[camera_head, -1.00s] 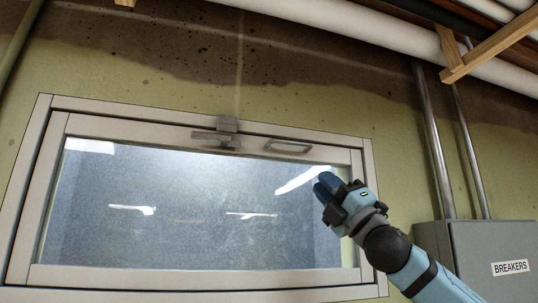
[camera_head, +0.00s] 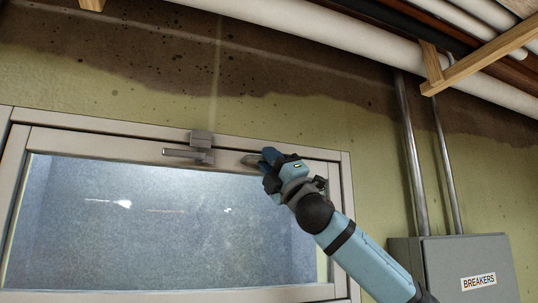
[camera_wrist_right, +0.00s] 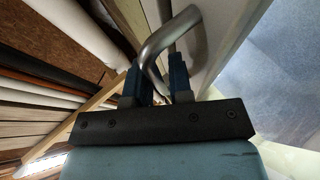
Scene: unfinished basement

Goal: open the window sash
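The window sash (camera_head: 100,136) is a pale frame around a frosted pane and appears closed in its outer frame (camera_head: 120,123). A grey latch (camera_head: 201,140) sits at its top, its lever pointing left. Right of the latch is a metal pull handle (camera_head: 250,160), mostly hidden by my right gripper (camera_head: 267,158) in the head view. In the right wrist view the bent bar of the handle (camera_wrist_right: 178,28) runs between the two blue fingers (camera_wrist_right: 157,82). A gap shows between the fingers, so they look open around the bar. My left gripper is in neither view.
A grey breaker box (camera_head: 456,262) hangs on the wall at the lower right, with vertical metal conduits (camera_head: 411,160) above it. White pipes (camera_head: 300,28) and a wooden brace (camera_head: 480,58) run overhead.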

